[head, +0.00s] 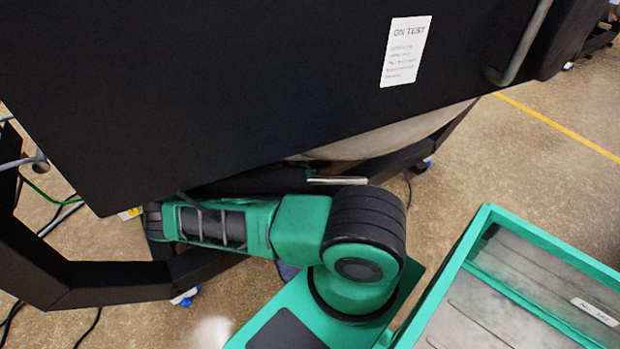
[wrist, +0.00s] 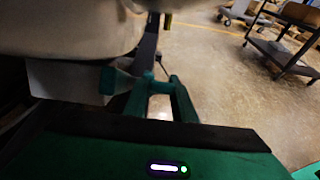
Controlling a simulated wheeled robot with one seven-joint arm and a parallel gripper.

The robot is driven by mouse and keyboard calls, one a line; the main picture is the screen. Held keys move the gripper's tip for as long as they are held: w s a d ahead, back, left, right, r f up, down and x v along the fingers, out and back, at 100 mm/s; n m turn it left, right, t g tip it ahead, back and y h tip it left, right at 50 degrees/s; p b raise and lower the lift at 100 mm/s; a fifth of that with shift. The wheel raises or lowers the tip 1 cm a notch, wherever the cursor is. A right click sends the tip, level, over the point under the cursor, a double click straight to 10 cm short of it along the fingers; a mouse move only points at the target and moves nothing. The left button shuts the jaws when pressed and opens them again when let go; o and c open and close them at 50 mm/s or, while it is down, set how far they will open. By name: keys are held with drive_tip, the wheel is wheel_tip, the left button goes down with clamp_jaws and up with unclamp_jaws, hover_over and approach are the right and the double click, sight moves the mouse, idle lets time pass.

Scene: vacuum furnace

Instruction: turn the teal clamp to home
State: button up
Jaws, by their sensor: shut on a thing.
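The teal clamp (wrist: 119,82) shows in the wrist view, left of centre, below the rounded pale metal body. Its flared end lies against a pale block on the left, and a teal bar runs from it towards my fingers. My gripper (wrist: 161,82) has its two teal fingers around that bar and is shut on it. The exact contact is small and dark, and the clamp's angle cannot be read clearly. In the head view the clamp and my fingers are hidden beneath the large black panel.
The black panel (head: 230,80) with an "ON TEST" sheet (head: 405,52) hangs close above my arm. A black frame (head: 90,285) on casters stands below it. A dark cart (wrist: 285,40) stands at the far right in the wrist view. Open floor (wrist: 225,85) lies between.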

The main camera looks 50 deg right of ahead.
drive_tip(key=shift+w+d+r+t+y, duration=0.15)
drive_tip(key=shift+t+y, duration=0.15)
drive_tip(key=shift+y, duration=0.3)
drive_tip(key=o, duration=0.8)
drive_tip(key=shift+a, duration=0.2)
